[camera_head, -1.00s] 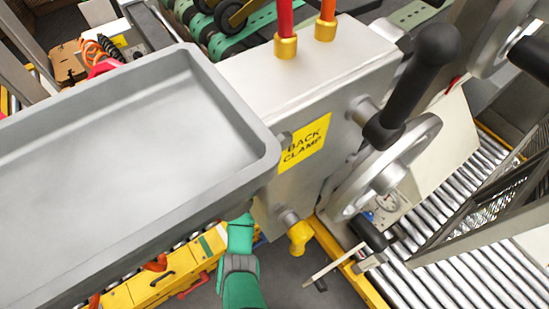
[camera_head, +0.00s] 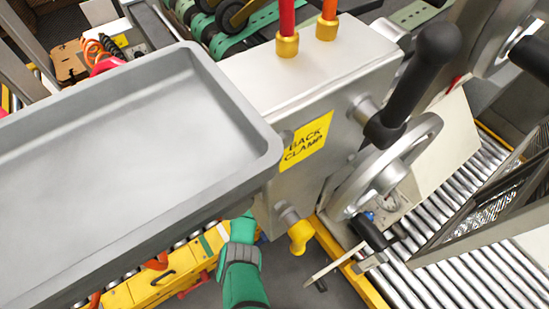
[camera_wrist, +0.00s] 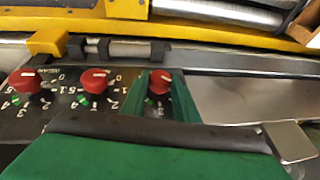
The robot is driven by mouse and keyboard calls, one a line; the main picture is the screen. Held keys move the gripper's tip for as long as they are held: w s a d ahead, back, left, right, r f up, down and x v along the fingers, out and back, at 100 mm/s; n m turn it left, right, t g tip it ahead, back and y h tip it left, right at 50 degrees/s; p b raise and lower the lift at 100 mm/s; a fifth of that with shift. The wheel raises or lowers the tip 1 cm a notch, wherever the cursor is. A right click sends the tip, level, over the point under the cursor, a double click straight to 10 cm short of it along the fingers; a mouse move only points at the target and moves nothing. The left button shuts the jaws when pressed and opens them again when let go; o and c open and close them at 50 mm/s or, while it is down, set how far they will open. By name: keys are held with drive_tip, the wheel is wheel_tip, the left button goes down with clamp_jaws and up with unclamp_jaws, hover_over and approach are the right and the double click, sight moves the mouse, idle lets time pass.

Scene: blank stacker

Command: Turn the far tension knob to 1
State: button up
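In the wrist view a dark panel holds a row of three red knobs with white pointer marks and white numbers. These are the left knob (camera_wrist: 25,80), the middle knob (camera_wrist: 95,80) and the right knob (camera_wrist: 158,83). My gripper (camera_wrist: 163,88) has its two green fingers on either side of the right knob. The fingers hide the knob's edges and most of its numbers, so its setting is unclear. I cannot tell whether they press on it. In the head view my green arm (camera_head: 240,275) reaches under the grey tray; the fingertips and knobs are hidden.
The grey tray (camera_head: 130,130) and the metal housing with a yellow BACK CLAMP label (camera_head: 306,141) overhang my arm. A yellow knob (camera_head: 299,237) is close to its right. A handwheel (camera_head: 385,170) and roller conveyor (camera_head: 480,200) are further right.

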drive_tip(key=c, duration=0.3)
drive_tip(key=shift+w+a, duration=0.15)
drive_tip(key=shift+g+h, duration=0.3)
drive_tip(key=shift+g, duration=0.1)
drive_tip(key=shift+w+n+g+h, duration=0.2)
drive_tip(key=shift+n+g+h, duration=0.15)
drive_tip(key=shift+g, duration=0.35)
drive_tip(key=shift+a+g+h, duration=0.4)
drive_tip(key=shift+g+h, duration=0.05)
drive_tip(key=shift+g, duration=0.05)
drive_tip(key=shift+c, duration=0.2)
drive_tip(key=shift+d+g, duration=0.1)
drive_tip(key=shift+g, duration=0.2)
drive_tip(key=o, duration=1.1)
drive_tip(key=shift+d, duration=0.15)
